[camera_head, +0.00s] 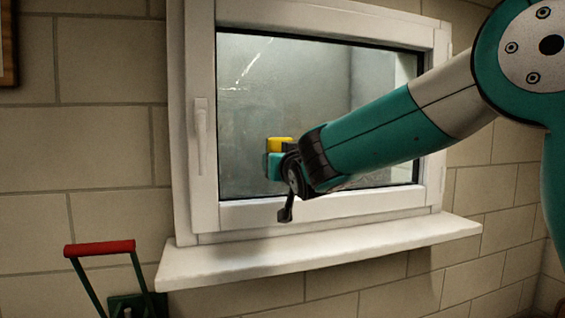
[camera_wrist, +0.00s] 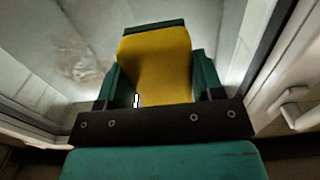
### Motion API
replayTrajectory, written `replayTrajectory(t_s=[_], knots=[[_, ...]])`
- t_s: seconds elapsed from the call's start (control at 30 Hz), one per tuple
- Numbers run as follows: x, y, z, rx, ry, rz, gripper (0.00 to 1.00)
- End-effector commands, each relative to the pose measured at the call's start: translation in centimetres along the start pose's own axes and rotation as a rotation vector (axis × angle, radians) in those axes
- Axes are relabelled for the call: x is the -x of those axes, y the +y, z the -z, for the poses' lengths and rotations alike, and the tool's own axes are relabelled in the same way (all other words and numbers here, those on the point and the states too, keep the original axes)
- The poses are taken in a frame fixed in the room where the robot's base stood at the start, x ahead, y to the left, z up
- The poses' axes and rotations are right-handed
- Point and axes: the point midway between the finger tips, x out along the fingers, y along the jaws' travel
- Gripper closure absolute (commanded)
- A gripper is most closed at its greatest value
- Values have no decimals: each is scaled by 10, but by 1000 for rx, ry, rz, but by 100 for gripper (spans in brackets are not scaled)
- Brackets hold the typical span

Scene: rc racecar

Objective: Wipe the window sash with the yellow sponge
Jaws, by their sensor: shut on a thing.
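The yellow sponge (camera_head: 281,144) is held in my gripper (camera_head: 274,160) in front of the window pane. In the wrist view the sponge (camera_wrist: 157,65) sits between the two green fingers of my gripper (camera_wrist: 155,82), which are shut on it. A dark green strip shows along the sponge's far edge. The window sash (camera_head: 203,215) is white with a glass pane (camera_head: 300,90). The sponge is close to the lower left part of the pane; I cannot tell whether it touches. Pale smudges (camera_wrist: 85,65) show on the glass in the wrist view.
A white handle (camera_head: 201,135) is on the sash's left side. A white sill (camera_head: 320,252) juts out below the window. A red-handled green-framed thing (camera_head: 99,248) stands at the lower left. A brown frame edge (camera_head: 8,45) hangs on the block wall at upper left.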

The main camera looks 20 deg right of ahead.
Motion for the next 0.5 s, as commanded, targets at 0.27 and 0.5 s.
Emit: replayTrajectory(t_s=[0.27,0.5], knots=[[-2,0,0,0,0,0,58],[-7,0,0,0,0,-1,58]])
